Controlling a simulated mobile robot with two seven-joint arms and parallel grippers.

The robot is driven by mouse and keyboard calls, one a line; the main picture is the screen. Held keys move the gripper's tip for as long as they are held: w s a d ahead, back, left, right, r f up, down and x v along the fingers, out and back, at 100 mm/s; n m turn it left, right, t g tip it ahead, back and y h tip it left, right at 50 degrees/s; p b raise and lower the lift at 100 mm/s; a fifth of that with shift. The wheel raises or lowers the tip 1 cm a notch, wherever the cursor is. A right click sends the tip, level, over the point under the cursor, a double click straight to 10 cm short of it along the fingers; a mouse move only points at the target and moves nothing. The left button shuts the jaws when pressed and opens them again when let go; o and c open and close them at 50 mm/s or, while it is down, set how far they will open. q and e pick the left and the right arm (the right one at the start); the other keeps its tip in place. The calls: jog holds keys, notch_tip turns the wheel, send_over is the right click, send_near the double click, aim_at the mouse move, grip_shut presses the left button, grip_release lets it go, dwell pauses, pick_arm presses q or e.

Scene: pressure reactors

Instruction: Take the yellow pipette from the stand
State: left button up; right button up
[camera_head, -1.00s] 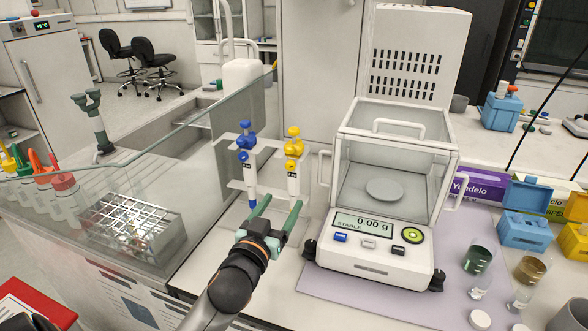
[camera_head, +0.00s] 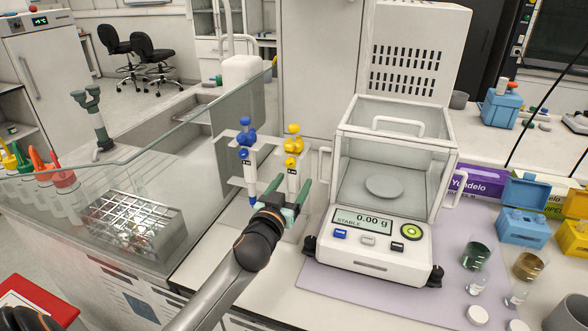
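The yellow pipette (camera_head: 292,160) hangs upright in the white stand (camera_head: 236,178), to the right of the blue pipette (camera_head: 247,158). One finger shows on each side of the pipette's lower end in the picture. The gripper looks open, and I cannot tell whether a finger touches the pipette. The pipette's tip is hidden behind the gripper.
A balance (camera_head: 368,247) with a glass enclosure stands close on the right. A glass screen (camera_head: 190,140) runs along the left, with a wire rack (camera_head: 140,222) behind it. Vials (camera_head: 475,258) and blue boxes (camera_head: 522,228) stand farther right.

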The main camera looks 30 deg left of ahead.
pick_arm(q)
grip_shut()
dwell(0.4)
